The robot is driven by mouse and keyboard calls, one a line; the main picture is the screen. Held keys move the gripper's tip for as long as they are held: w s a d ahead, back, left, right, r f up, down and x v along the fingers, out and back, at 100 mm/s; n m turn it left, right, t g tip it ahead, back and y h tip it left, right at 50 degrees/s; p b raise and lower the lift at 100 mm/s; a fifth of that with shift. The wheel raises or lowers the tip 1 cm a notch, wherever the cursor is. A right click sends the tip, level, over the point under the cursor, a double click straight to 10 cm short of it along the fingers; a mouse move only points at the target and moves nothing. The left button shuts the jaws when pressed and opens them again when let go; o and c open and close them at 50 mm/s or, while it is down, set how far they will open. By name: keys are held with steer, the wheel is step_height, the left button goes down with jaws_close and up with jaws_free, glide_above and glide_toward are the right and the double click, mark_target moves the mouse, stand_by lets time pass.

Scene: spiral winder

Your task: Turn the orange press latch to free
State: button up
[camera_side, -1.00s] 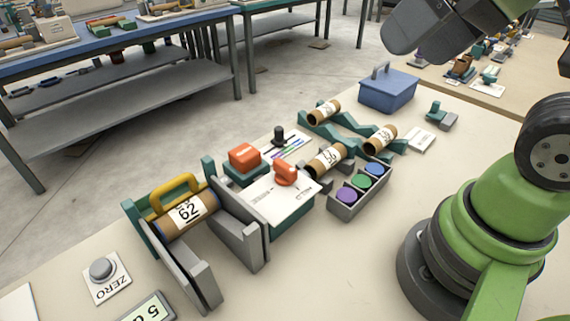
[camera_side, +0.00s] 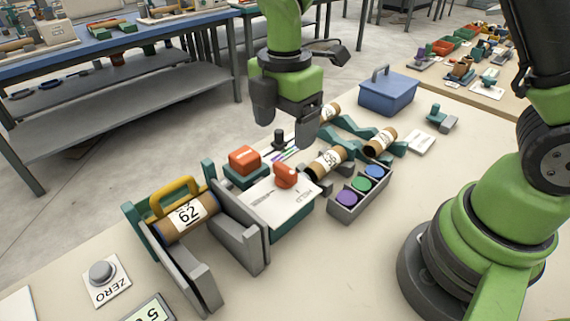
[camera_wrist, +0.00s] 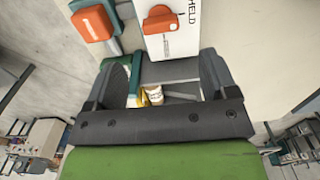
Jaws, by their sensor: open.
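The orange latch knob (camera_side: 286,175) sits on a white-topped panel (camera_side: 283,201) with a teal base. In the wrist view the knob (camera_wrist: 160,19) is near the top, beside the word HELD. My gripper (camera_side: 284,132) is open and points down above the bench, just behind and above the knob in the side view, apart from it. No object shows between its fingers. In the wrist view my gripper (camera_wrist: 165,68) has its two dark fingers spread below the panel.
An orange block (camera_side: 244,157) on a teal base stands left of the panel. A winder frame holds a cardboard tube (camera_side: 187,215) marked 62. More tubes (camera_side: 326,162) lie on holders, partly behind my gripper. A tray (camera_side: 359,194) with coloured discs and a blue box (camera_side: 388,92) stand to the right.

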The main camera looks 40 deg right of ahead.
mark_target(285, 167)
step_height(285, 167, down, 9)
steer(key=shift+r, duration=0.1)
stand_by(0.3)
steer(key=c, duration=0.9)
